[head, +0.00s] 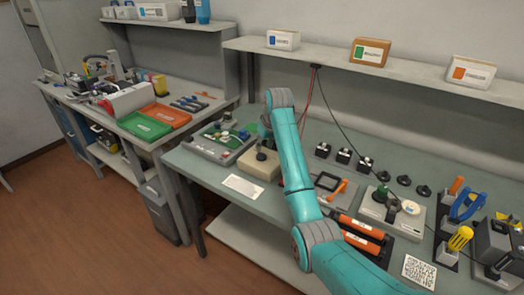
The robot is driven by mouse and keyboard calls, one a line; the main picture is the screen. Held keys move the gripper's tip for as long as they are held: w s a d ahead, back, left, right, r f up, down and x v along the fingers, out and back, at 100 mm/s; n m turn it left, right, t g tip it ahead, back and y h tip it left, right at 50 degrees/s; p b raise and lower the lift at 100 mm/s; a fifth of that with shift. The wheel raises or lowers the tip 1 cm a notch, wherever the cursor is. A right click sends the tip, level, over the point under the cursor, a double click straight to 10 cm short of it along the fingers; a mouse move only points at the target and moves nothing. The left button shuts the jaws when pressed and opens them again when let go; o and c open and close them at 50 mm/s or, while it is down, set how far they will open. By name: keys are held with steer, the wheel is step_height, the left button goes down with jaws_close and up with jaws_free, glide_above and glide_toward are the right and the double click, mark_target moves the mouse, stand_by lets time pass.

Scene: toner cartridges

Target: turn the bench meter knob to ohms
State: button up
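My teal arm reaches across the right bench, its wrist raised near the middle. Dark parts at its far end, likely my gripper (266,138), hang just left of the arm link, over a beige box (258,167) with a dark round piece on top. The fingers are too small and partly hidden to tell whether they are open or touching the box. I cannot tell for sure which device is the bench meter. A pale grey unit (372,209) right of my arm carries dark knob-like parts and a round pale dial (411,207). No setting marks are legible.
A grey tray (215,150) with small parts lies left of the beige box, and a white card (243,186) in front. Orange-topped cartridges (362,227) lie beside my arm; tools (460,238) crowd the right. A shelf (335,58) holds labelled boxes. A second bench (90,105) stands left.

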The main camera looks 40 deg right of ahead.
mark_target(261, 153)
steer(key=shift+x, duration=2.15)
jaws_close()
